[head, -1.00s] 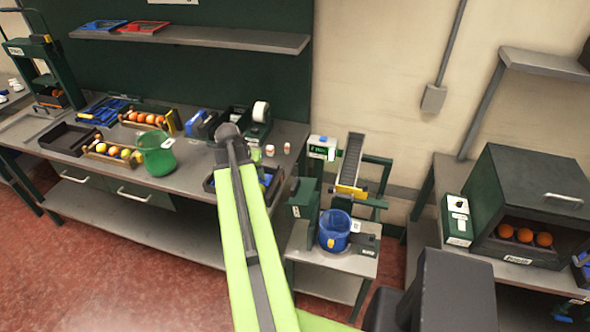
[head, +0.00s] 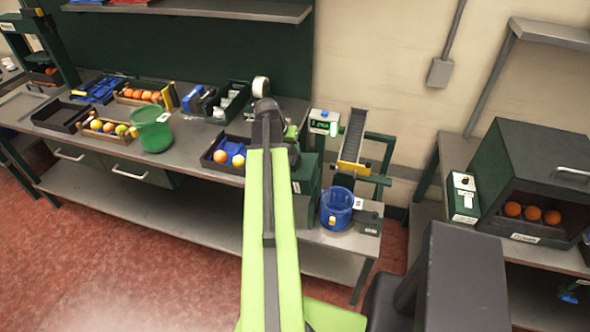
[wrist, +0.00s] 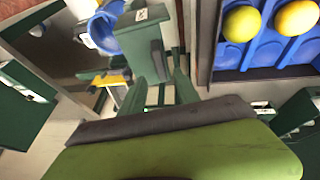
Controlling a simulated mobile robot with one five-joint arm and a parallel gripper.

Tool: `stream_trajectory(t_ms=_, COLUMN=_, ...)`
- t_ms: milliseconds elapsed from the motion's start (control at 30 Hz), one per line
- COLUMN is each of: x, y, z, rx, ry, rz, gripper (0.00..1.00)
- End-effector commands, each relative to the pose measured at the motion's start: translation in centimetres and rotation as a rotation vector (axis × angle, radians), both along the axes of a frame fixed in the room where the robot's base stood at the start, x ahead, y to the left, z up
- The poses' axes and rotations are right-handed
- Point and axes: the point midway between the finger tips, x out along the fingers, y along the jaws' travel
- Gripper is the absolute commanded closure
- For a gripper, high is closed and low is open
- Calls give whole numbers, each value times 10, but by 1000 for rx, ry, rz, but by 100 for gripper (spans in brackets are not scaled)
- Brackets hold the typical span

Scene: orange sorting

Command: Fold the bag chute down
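A dark sloping ramp (head: 354,135), which looks like the bag chute, stands tilted at the small side table with a yellow piece (head: 352,167) at its lower end. A blue bucket-like bag (head: 337,208) sits just below that end. In the wrist view, the blue bag (wrist: 102,30) is upper left, and the yellow piece (wrist: 113,78) is partly hidden left of centre. My lime-green arm reaches up in the head view, its end left of the ramp.
A dark green box (head: 306,182) stands beside the bag, close below the wrist camera. A tray (head: 208,158) with fruit in blue cups lies left of my arm. The long workbench (head: 190,170) holds crates and a green bucket (head: 151,132). A dark oven-like cabinet (head: 525,150) is at right.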

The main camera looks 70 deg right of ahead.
Motion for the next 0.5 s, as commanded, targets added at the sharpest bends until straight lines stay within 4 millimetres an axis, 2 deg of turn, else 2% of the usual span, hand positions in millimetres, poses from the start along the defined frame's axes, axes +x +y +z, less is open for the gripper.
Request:
stream_trajectory(t_ms=33, x=-1, y=-6, z=-22, rx=0, ry=-1, rz=-2, gripper=62)
stream_trajectory(t_ms=200, x=-6, y=-20, z=-55, rx=1, ry=0, rz=-1, gripper=62)
stream_trajectory(t_ms=333, x=-10, y=-28, z=-70, rx=1, ry=0, rz=-1, gripper=62)
stream_trajectory(t_ms=500, x=-11, y=-31, z=-71, rx=0, ry=0, rz=-1, gripper=62)
